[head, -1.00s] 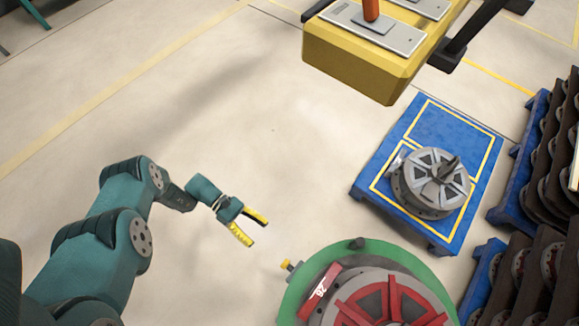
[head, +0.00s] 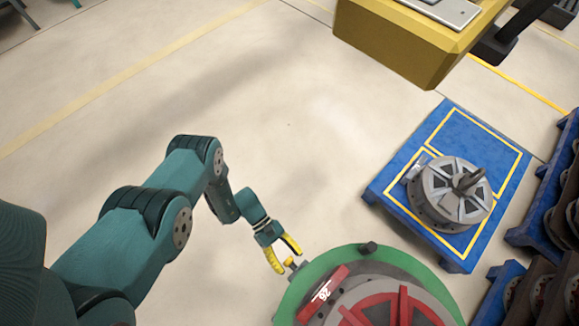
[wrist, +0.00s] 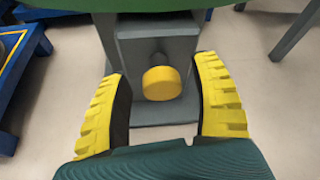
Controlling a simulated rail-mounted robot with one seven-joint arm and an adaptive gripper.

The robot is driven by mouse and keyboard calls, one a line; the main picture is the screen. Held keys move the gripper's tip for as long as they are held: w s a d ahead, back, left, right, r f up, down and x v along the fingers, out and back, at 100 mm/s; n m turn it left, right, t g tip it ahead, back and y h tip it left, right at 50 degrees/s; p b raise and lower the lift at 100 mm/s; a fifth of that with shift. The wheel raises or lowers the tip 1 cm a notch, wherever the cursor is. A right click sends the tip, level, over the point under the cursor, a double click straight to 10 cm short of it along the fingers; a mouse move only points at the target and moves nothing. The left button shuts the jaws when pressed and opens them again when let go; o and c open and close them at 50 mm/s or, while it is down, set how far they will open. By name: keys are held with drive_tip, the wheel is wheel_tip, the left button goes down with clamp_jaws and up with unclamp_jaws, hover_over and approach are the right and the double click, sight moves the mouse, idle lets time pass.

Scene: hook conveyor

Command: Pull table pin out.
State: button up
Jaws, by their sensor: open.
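The table pin (wrist: 162,83) has a round yellow knob on a short dark shaft. It sticks out of a grey block (wrist: 160,45) under the green table rim. In the head view the yellow knob (head: 290,262) shows at the left edge of the green round table (head: 300,290). My gripper (wrist: 163,100) is open, with one yellow ridged finger on each side of the knob, and clear space shows between each finger and the knob. In the head view my gripper (head: 284,256) is beside the knob at the table's left edge.
A red and grey wheel part (head: 400,305) lies on the green table. A blue platform (head: 450,130) with a grey hub (head: 455,190) stands to the right. A yellow block (head: 400,45) hangs above. The floor to the left is open.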

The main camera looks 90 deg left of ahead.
drive_tip(key=shift+w+d+f, duration=0.1)
drive_tip(key=shift+w+d, duration=0.05)
drive_tip(key=shift+d, duration=0.1)
clamp_jaws()
